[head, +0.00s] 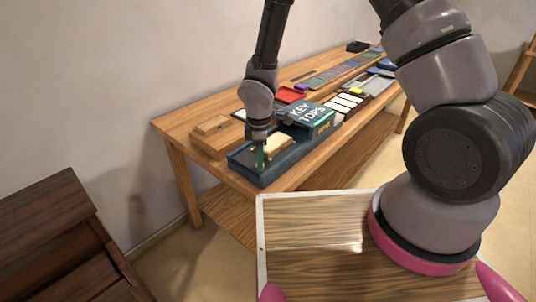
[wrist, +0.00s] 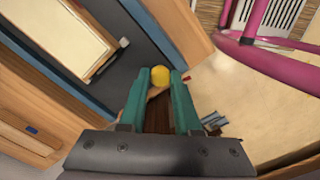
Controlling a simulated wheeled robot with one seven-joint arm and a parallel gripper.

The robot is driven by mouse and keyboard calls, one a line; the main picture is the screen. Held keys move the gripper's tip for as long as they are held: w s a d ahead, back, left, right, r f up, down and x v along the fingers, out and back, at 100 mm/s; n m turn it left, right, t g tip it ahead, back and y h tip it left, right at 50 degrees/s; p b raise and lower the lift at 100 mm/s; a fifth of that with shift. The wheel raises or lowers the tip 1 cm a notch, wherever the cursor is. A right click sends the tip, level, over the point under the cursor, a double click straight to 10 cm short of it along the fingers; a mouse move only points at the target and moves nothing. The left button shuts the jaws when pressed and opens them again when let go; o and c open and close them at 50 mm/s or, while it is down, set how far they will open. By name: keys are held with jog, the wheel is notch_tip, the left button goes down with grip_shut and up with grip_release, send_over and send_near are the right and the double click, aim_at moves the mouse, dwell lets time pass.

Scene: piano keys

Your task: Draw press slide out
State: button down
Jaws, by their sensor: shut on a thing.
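The press (head: 290,172) is a dark blue-grey tray-like body on the near end of the wooden table, with a cream slab (head: 279,145) in it. My gripper (head: 262,160) points down at the near left part of the press. In the wrist view my gripper (wrist: 162,76) has its two teal fingers on either side of a round yellow knob (wrist: 160,74), and it is shut on it. The dark press floor and blue wall (wrist: 147,24) lie beside the knob. How the knob joins the slide is hidden.
A KEY TOPS box (head: 311,113) stands right behind the press. A wooden block (head: 211,134) lies to its left, a red tray (head: 291,94) behind. White key tops (head: 345,103) lie farther along the wooden table (head: 175,122).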

jog(key=shift+s+a, duration=0.25)
jog(key=c, duration=0.6)
grip_release()
jog(key=shift+s+a, duration=0.1)
jog(key=shift+r, duration=0.15)
notch_tip(320, 180, up, 11)
jog(key=shift+f, duration=0.2)
